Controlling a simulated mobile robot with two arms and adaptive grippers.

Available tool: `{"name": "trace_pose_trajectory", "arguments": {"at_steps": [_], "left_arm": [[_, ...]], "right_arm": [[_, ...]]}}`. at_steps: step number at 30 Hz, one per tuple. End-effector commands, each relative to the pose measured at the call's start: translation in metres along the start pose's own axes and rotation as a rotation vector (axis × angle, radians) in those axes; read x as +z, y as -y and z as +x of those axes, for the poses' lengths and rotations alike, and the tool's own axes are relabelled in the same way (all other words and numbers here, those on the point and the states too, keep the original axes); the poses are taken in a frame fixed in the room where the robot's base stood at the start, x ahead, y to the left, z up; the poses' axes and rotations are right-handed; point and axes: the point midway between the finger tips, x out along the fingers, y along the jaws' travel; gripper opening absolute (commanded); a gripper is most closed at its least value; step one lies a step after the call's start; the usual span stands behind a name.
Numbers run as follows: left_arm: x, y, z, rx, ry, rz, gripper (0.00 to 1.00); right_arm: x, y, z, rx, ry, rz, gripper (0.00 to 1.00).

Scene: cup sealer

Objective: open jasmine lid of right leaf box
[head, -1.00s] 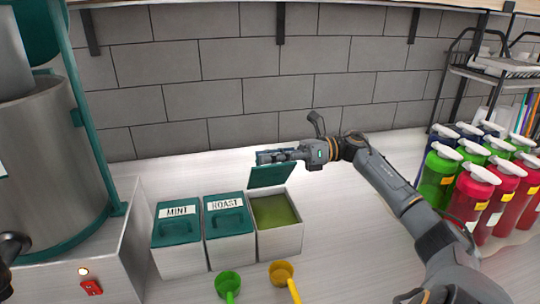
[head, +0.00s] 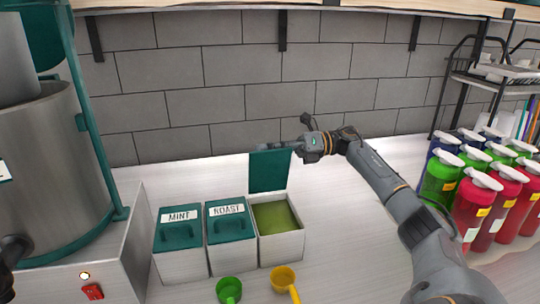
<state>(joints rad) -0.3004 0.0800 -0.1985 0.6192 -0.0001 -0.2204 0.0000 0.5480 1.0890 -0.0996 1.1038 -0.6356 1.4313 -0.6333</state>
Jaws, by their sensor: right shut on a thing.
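The right leaf box (head: 281,247) is a pale box with green leaf matter (head: 275,216) inside, and its top is uncovered. Its teal lid (head: 269,172) stands up at the back edge of the box, close to upright. My right gripper (head: 280,147) is at the lid's top edge and shut on it. The lid's label is not visible from this side.
The MINT box (head: 181,264) and ROAST box (head: 231,255) stand to the left with teal lids closed. A green scoop (head: 229,289) and a yellow scoop (head: 283,278) lie in front. Several coloured bottles (head: 477,195) stand at the right. A large metal machine (head: 40,165) is at the left.

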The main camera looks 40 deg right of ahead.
Motion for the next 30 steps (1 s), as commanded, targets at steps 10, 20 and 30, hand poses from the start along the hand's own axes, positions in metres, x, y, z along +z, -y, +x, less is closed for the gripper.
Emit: {"name": "trace_pose_trajectory", "arguments": {"at_steps": [10, 20, 30], "left_arm": [[-0.0003, 0.0000, -0.0006, 0.000, -0.001, 0.001, 0.40], [-0.0006, -0.0003, -0.0006, 0.000, -0.001, 0.002, 0.40], [-0.0006, 0.0004, -0.0008, 0.000, -0.002, 0.003, 0.40]], "right_arm": [[-0.0008, 0.0084, 0.0005, -0.010, -0.007, 0.047, 0.00], [-0.0004, 0.0072, 0.0006, -0.006, -0.007, 0.045, 0.34], [0.0010, 0.0055, 0.0005, -0.003, -0.005, 0.043, 0.34]]}}
